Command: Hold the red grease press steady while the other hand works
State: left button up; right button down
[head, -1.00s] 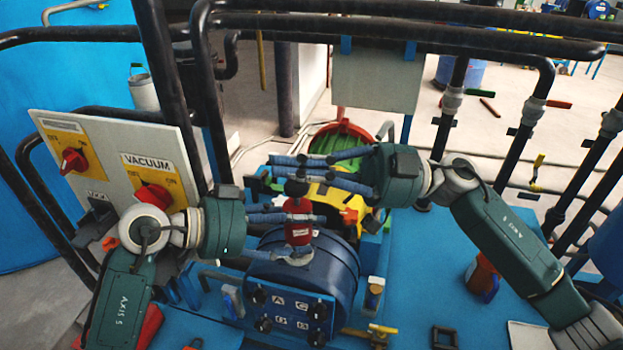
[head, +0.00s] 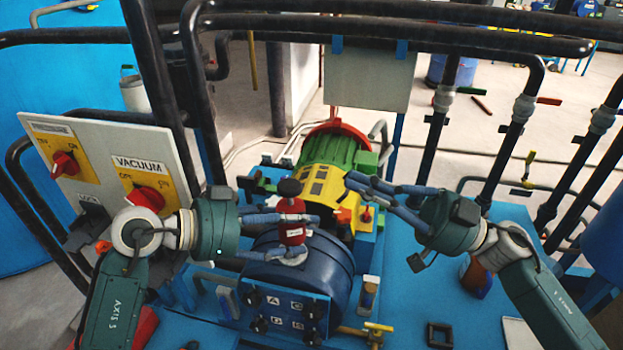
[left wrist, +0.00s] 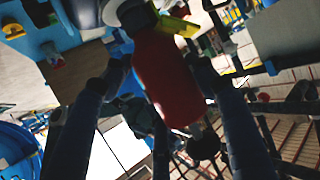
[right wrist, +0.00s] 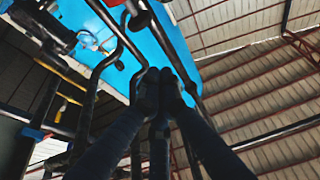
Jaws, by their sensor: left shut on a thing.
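The red grease press (head: 292,226) stands upright on top of the dark blue drum (head: 335,262), with a dark round knob at its upper end. My left gripper (head: 290,224) is shut on the press's red body from the left. In the left wrist view the red body (left wrist: 168,80) fills the space between the two fingers (left wrist: 163,76). My right gripper (head: 352,183) is to the right of the press, apart from it, in front of the yellow and green motor. In the right wrist view its fingertips (right wrist: 159,82) are together with nothing between them.
The yellow and green motor (head: 325,182) with a red end stands behind the drum. A vacuum and pressure switch panel (head: 105,165) is at the left. Dark pipes (head: 400,22) cross above and stand at the right.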

notch_tip(320, 180, up, 4)
send_over(300, 192)
jog(key=f, duration=0.3)
jog(key=shift+w+d+f, duration=0.2)
jog(key=shift+d+f, duration=0.05)
jog(key=shift+d, duration=0.1)
jog(key=shift+f, duration=0.65)
jog(key=shift+d+f, duration=0.1)
jog(key=shift+f, duration=1.35)
jog(key=s+d+r, duration=0.1)
jog(key=s+d, duration=0.2)
jog(key=d, duration=0.6)
jog(key=shift+r, duration=0.2)
